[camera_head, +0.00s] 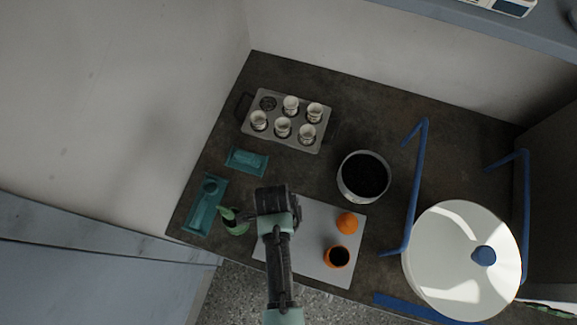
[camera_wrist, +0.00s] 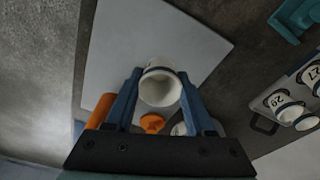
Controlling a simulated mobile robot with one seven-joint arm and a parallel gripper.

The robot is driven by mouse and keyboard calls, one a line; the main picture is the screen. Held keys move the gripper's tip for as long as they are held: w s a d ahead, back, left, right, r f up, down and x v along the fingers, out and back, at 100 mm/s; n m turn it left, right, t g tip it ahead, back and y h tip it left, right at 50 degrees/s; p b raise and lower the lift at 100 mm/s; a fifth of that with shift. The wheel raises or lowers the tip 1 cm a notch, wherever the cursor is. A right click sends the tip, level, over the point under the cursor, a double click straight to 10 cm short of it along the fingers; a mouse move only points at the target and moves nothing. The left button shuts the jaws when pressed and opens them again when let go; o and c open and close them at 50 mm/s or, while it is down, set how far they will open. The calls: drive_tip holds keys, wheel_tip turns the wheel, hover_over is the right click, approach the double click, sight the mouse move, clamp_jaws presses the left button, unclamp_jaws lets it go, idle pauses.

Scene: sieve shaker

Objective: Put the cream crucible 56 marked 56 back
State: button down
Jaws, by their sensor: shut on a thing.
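My gripper (camera_wrist: 160,76) is shut on a cream crucible (camera_wrist: 161,89), with one blue finger on each side. The crucible's open mouth faces the wrist camera, and no number on it can be read. In the camera_head view my gripper (camera_head: 273,200) is above the left part of a pale board, and it hides the crucible. A grey tray (camera_head: 286,109) stands at the back left. It holds several cream crucibles (camera_head: 283,126) and has one empty place (camera_head: 268,103) at its far left corner. In the wrist view two of these crucibles show "29" (camera_wrist: 284,105) and "27" (camera_wrist: 311,75).
The pale board (camera_head: 307,224) bears an orange cup (camera_head: 337,257) and a round orange thing (camera_head: 346,222). A dark-filled pot (camera_head: 363,176), teal trays (camera_head: 206,206) (camera_head: 246,161), a green jug (camera_head: 235,226) and a white round machine (camera_head: 462,262) with blue rods (camera_head: 416,185) stand around.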

drive_tip(key=shift+f, duration=2.05)
drive_tip(key=shift+f, duration=0.2)
drive_tip(key=shift+c, duration=1.3)
unclamp_jaws()
drive_tip(key=shift+r, duration=0.15)
wheel_tip(320, 180, up, 12)
drive_tip(key=a, duration=0.1)
drive_tip(key=shift+a, duration=0.25)
